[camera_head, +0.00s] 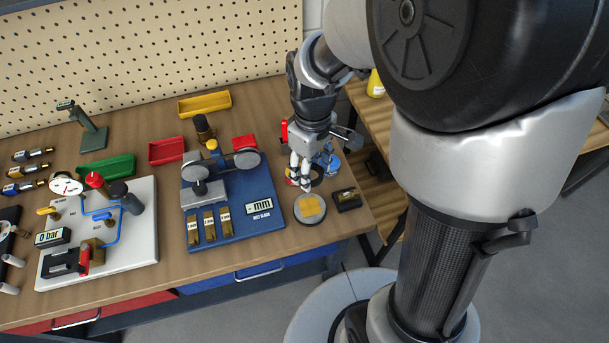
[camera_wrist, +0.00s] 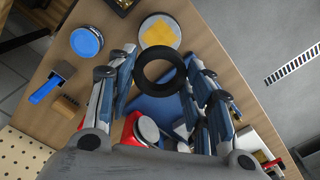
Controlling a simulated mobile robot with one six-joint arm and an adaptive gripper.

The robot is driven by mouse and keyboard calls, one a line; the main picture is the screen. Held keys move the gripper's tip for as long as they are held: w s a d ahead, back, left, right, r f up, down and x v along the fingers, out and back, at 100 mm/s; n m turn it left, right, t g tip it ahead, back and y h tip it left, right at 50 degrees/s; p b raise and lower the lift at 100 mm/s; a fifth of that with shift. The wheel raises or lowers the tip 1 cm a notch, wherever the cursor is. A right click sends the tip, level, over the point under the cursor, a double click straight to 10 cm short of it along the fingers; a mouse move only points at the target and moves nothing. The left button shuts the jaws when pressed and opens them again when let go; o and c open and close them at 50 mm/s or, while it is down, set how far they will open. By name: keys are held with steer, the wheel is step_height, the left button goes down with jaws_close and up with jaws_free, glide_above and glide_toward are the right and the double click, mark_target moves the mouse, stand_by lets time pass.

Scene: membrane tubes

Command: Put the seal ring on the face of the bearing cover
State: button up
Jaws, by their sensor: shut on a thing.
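The black seal ring (camera_wrist: 160,90) is held between the fingertips of my gripper (camera_wrist: 158,64), shown in the wrist view. A round grey disc with a yellow patch on its face, which looks like the bearing cover (camera_wrist: 144,39), lies just beyond the ring in that view. In the head view the disc (camera_head: 310,221) lies flat near the bench's front edge. My gripper (camera_head: 304,183) points down just behind it, above the bench and apart from the disc. The ring is hard to make out there among the fingers.
A small black box (camera_head: 347,199) lies right of the disc. A blue round tin (camera_wrist: 86,42) and a blue-handled brush (camera_wrist: 50,84) are close by. A blue test board (camera_head: 235,232) with a gauge stands left of the disc. The bench's right edge is near.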

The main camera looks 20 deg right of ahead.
mark_target(310, 206)
step_height(310, 206, down, 14)
steer(key=b, duration=0.4)
steer(key=shift+f, duration=0.1)
steer(key=shift+f, duration=0.1)
steer(key=shift+f+b, duration=0.15)
steer(key=shift+b, duration=0.25)
steer(key=o, duration=0.9)
steer(key=shift+c, duration=0.2)
step_height(310, 206, up, 12)
steer(key=p, duration=0.4)
steer(key=shift+r+p, duration=0.25)
steer(key=shift+p, duration=0.05)
steer(key=s+r+m+t, duration=0.4)
steer(key=s+r+m, duration=0.2)
steer(key=s+r, duration=0.9)
steer(key=shift+r+m+t, duration=0.3)
steer(key=shift+r+m, duration=0.1)
steer(key=shift+r, duration=0.05)
